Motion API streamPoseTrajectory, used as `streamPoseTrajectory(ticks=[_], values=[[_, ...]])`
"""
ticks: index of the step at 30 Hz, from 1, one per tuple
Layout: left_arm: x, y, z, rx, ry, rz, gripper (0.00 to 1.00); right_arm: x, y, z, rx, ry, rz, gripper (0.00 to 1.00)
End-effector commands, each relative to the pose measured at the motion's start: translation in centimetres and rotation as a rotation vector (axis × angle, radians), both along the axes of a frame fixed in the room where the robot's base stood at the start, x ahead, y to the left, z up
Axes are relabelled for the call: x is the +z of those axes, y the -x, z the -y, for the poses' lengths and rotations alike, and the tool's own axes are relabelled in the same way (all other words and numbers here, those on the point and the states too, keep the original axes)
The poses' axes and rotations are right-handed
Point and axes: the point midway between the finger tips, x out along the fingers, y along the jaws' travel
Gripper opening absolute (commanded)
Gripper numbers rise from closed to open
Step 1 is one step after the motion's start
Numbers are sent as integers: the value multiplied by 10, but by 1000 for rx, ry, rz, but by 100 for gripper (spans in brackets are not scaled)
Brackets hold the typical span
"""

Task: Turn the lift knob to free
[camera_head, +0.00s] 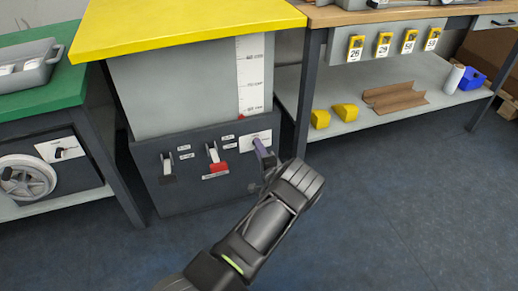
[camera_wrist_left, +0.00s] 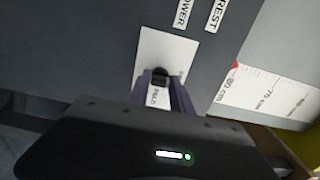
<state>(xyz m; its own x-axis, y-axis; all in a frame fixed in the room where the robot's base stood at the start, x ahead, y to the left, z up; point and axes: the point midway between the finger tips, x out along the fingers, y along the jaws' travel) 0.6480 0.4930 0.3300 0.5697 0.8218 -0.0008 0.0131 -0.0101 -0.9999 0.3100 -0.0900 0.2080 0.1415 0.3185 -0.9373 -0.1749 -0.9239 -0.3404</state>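The lift cabinet has a yellow top (camera_head: 185,25) and a dark control panel (camera_head: 200,195). A white plate (camera_head: 256,138) at the panel's right end bears the small black knob (camera_wrist_left: 160,75). In the head view, my left gripper (camera_head: 264,152) hides the knob. In the left wrist view, my purple fingers (camera_wrist_left: 162,84) point at the plate, one on each side of the knob. I cannot tell whether they press on it. Part of a printed label shows between the fingers; I cannot read the knob's setting. My right gripper is not in view.
Left of the plate are a red-based lever (camera_head: 217,163) and another lever (camera_head: 167,170). A height scale (camera_head: 250,80) stands above the plate. The floor in front is clear.

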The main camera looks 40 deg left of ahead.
Motion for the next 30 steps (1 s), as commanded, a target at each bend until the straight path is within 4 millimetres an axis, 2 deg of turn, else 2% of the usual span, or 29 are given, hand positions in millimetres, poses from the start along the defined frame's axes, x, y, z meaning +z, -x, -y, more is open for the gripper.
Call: streamPoseTrajectory(ticks=[1, 7, 17, 30], values=[[-1, 0, 0, 0, 0, -1, 31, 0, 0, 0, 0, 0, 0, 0], [0, 0, 0, 0, -1, -1, 46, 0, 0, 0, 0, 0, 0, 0], [1, 2, 4, -1, -1, -2, 46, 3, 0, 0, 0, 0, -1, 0], [2, 38, 55, -2, -1, -3, 46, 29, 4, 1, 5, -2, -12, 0]])
